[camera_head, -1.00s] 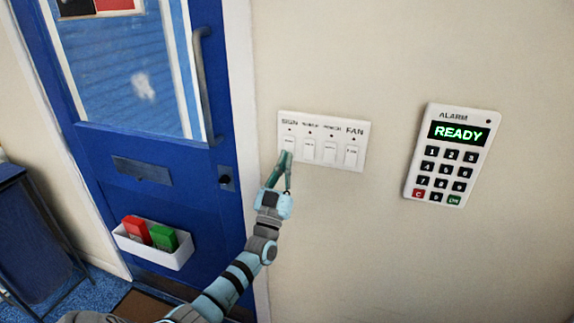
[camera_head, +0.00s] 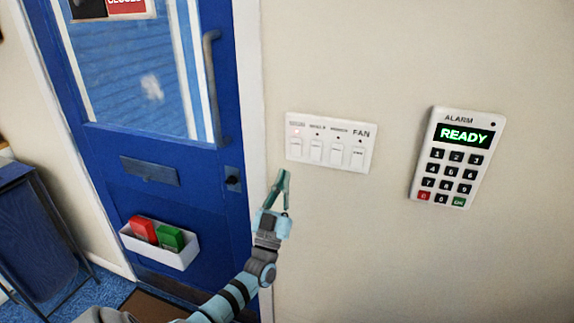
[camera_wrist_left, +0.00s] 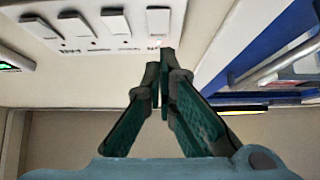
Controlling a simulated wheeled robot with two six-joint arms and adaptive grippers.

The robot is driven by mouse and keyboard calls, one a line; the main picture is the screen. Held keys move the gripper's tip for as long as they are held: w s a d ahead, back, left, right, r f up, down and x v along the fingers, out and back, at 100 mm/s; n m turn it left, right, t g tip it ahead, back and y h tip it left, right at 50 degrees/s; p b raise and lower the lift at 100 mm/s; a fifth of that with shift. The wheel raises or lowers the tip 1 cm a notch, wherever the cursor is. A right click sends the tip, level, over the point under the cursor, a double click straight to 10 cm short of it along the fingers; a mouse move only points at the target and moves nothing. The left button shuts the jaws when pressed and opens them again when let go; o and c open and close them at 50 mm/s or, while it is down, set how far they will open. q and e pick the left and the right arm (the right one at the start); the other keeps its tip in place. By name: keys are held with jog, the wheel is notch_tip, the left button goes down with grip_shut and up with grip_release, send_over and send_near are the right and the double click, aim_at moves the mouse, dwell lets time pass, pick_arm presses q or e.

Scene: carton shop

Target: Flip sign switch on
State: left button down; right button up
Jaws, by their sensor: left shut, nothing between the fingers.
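The white switch panel (camera_head: 331,143) is on the wall right of the door frame, with several rocker switches in a row. The sign switch (camera_head: 295,148) is the leftmost one, and a small red light (camera_head: 296,132) glows above it. My left gripper (camera_head: 283,173) is shut and empty, just below the panel's left end and apart from it. In the left wrist view the closed fingertips (camera_wrist_left: 166,55) point toward the sign switch (camera_wrist_left: 157,22), which is beside a lit spot. My right gripper is not in view.
An alarm keypad (camera_head: 457,158) reading READY is on the wall to the right. A blue door (camera_head: 120,175) with a grey handle (camera_head: 212,85) stands to the left. A white bin (camera_head: 158,246) on it holds a red and a green item. The wall below the panel is clear.

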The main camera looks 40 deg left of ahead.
pick_arm(q)
jog(key=s+d+f+b, duration=0.1)
jog(key=s+d+f, duration=0.1)
jog(key=s+f, duration=0.2)
notch_tip(320, 180, down, 3)
jog(key=shift+r+b, duration=0.2)
jog(key=shift+b, duration=0.1)
jog(key=shift+w+d, duration=0.1)
jog(key=shift+w, duration=0.1)
